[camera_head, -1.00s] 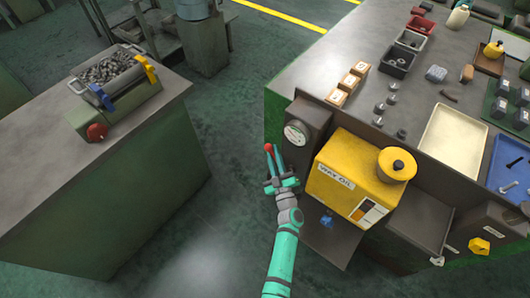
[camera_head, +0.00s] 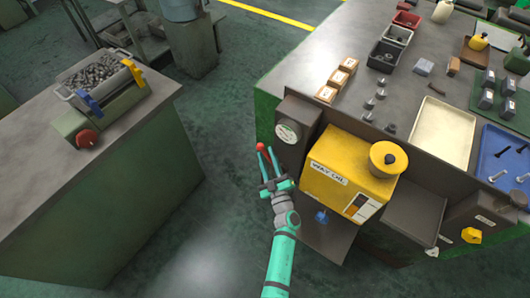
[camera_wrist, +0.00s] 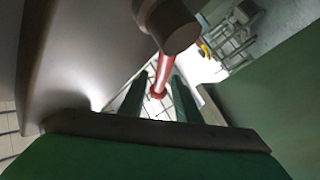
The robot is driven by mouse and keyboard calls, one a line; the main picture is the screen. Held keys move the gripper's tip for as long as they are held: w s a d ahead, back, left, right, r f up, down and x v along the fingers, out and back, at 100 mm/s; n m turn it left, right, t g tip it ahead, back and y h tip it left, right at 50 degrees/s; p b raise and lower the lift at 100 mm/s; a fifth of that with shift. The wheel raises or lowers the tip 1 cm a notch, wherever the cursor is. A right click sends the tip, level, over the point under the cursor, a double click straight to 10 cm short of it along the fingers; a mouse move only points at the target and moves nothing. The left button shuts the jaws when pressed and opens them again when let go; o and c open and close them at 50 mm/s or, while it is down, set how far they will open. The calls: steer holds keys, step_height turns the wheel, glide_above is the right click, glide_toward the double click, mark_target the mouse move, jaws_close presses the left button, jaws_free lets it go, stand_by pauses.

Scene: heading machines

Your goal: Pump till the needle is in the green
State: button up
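A yellow oil unit labelled "WAY OIL" (camera_head: 328,187) is fixed to the side of the bench. A round white gauge (camera_head: 287,132) sits on a dark housing at its left; its needle and green zone are too small to read. The red ball knob (camera_head: 260,147) of the pump lever is left of and below the gauge. My gripper (camera_head: 266,160) is at the knob, fingers apart. In the wrist view the red lever (camera_wrist: 163,72) reaches down from a dark round part, its knob end between my two fingers (camera_wrist: 159,98), with gaps visible beside it.
The grey bench top (camera_head: 305,77) holds wooden blocks, bins and a cream tray (camera_head: 446,131). A blue knob (camera_head: 321,217) is below the oil unit. Another bench (camera_head: 150,105) with a parts bin stands at the left. Green floor lies between the benches.

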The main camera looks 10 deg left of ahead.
steer(key=v, duration=0.9)
steer(key=shift+s, duration=0.15)
steer(key=shift+r, duration=0.1)
